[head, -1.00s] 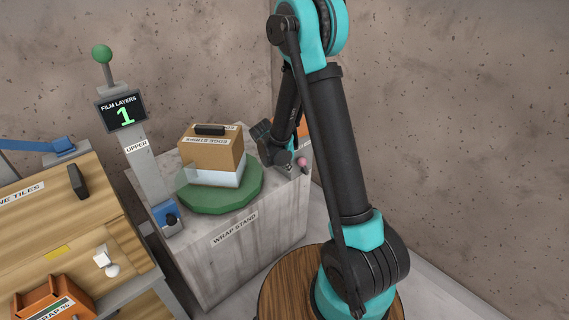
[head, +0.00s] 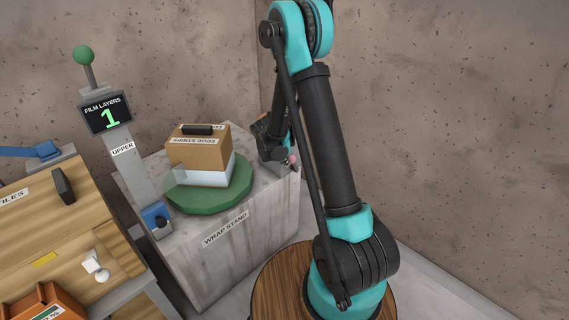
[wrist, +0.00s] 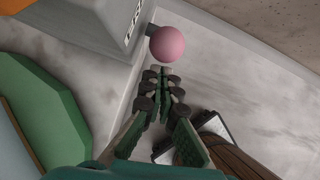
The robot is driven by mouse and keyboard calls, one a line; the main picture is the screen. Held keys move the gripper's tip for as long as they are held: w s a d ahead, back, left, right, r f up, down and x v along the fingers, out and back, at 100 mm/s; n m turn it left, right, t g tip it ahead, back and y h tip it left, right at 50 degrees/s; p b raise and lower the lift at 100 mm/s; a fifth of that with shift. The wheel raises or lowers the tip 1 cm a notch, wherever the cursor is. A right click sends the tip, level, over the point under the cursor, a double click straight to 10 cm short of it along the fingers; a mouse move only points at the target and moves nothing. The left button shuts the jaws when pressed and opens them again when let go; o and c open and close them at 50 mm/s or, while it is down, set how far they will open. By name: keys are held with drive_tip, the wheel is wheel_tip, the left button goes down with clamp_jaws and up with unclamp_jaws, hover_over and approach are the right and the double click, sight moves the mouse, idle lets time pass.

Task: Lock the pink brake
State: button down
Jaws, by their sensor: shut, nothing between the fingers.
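The pink brake shows as a round pink knob (wrist: 166,43) on a short dark stem from the side of a grey housing (wrist: 112,38). My gripper (wrist: 163,72) is shut and empty. Its fingertips are just below the knob in the wrist view; I cannot tell whether they touch it. In the head view my gripper (head: 284,158) is low over the stand beside the knob, its fingertips hard to make out.
The wrap stand (head: 255,232) carries a green turntable (head: 210,204) with a film-wrapped box (head: 198,155). A post with a film-layers display (head: 106,114) reading 1 stands at left. A wooden bench (head: 35,225) is farther left. Concrete walls close the back and right.

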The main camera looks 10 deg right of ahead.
sight(293, 156)
drive_tip(key=shift+d, duration=0.1)
drive_tip(key=shift+w+d+r+g+y, duration=0.3)
drive_tip(key=shift+g+y, duration=0.1)
drive_tip(key=shift+y, duration=0.15)
drive_tip(key=shift+w+d+r+g+y, duration=0.15)
drive_tip(key=shift+d+r+g+y, duration=0.2)
drive_tip(key=shift+y, duration=0.2)
drive_tip(key=shift+w+d+r, duration=0.3)
drive_tip(key=shift+w+d, duration=0.15)
drive_tip(key=shift+d, duration=0.1)
drive_tip(key=shift+w+d+r+g+y, duration=0.25)
drive_tip(key=shift+w+d+g+y, duration=0.2)
drive_tip(key=shift+d+y, duration=0.2)
drive_tip(key=shift+w+d+r, duration=0.2)
drive_tip(key=shift+w+d, duration=0.25)
drive_tip(key=shift+d, duration=0.1)
